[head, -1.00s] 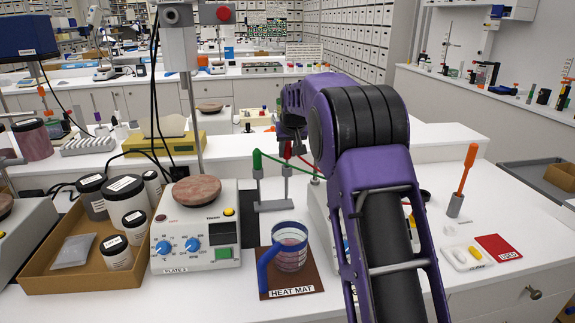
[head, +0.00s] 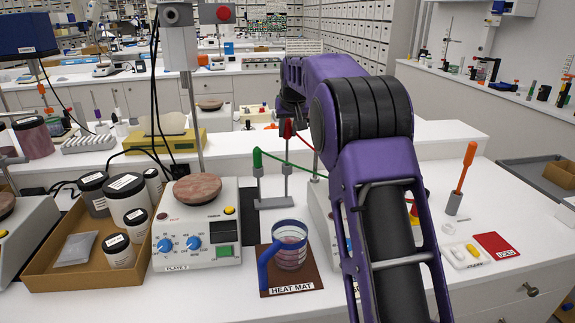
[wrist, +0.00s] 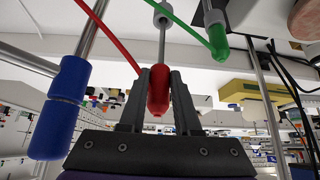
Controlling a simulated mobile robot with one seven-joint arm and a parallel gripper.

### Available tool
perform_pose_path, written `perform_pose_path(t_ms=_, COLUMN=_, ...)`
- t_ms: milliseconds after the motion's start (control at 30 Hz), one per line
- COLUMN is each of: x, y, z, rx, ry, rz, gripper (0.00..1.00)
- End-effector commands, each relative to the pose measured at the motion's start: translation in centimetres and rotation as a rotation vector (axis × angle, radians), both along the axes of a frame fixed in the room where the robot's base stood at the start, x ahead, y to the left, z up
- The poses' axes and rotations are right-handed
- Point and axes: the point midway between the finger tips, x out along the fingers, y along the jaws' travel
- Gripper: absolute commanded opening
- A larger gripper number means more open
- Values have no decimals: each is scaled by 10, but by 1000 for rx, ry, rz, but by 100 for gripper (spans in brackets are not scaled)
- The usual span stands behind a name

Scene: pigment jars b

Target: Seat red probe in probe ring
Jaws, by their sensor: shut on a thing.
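The red probe (wrist: 158,88) is held between the two fingers of my gripper (wrist: 158,96), seen close in the wrist view. It also shows in the head view (head: 287,128), above the stand. Its thin metal shaft points toward a grey ring (wrist: 162,14) with a dark opening; I cannot tell whether the tip is inside. In the head view, the empty-looking probe ring (head: 288,169) tops the right post, below the red probe. The green probe (head: 257,158) sits in the left ring and also shows in the wrist view (wrist: 218,40). My arm hides part of the bench.
A hot plate (head: 195,240) stands left of the stand, and a blue-handled beaker (head: 290,250) sits on the heat mat (head: 300,280) in front. Red and green cables (head: 290,162) run near the posts. A blue cylinder (wrist: 60,105) is at the wrist view's left.

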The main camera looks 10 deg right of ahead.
Motion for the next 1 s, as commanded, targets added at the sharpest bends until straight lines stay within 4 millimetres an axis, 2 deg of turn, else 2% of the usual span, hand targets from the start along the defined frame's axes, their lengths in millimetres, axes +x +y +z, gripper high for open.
perform_pose_path(t_ms=1000, x=0, y=0, z=61, rx=0, ry=0, rz=0, gripper=0)
